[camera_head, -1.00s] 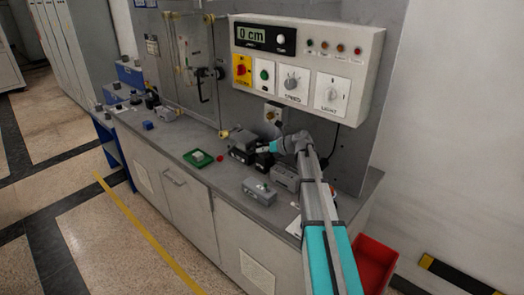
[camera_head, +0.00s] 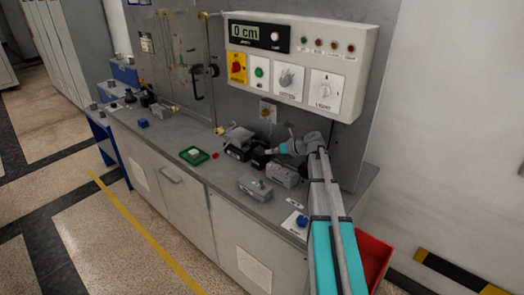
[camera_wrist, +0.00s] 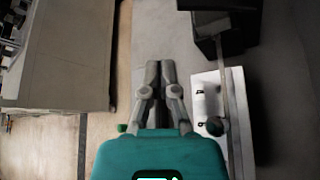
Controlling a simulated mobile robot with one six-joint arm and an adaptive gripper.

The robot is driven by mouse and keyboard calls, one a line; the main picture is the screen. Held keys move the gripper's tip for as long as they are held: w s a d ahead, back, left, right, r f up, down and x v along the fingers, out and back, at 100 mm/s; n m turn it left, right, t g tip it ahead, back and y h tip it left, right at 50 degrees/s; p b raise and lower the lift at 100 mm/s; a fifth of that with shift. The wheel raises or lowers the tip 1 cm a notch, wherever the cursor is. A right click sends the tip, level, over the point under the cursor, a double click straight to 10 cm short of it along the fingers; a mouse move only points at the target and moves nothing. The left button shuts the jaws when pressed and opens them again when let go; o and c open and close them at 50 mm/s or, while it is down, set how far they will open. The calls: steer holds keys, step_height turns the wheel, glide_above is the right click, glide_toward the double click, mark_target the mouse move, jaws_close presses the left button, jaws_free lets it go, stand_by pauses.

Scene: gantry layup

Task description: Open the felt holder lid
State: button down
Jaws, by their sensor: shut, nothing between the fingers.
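My gripper (camera_head: 269,151) is low over the right part of the workbench, beside black blocks (camera_head: 258,160). In the wrist view its fingers (camera_wrist: 160,68) are together and empty. I cannot tell for sure which thing is the felt holder. Another grey box (camera_head: 283,175) stands just in front of my gripper and is partly hidden by my arm. In the wrist view a large grey surface (camera_wrist: 62,55) lies left of the fingers, and a pale plate with a dark knob (camera_wrist: 214,126) lies right.
A green tray (camera_head: 194,156) and a small red thing (camera_head: 215,155) lie to the left. A blue knob (camera_head: 302,221) sits on a white card at the front right. A control panel (camera_head: 300,60) hangs above. A red bin (camera_head: 374,262) stands beside the bench.

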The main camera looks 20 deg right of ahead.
steer(key=shift+p+v, duration=0.35)
steer(key=shift+v, duration=1.05)
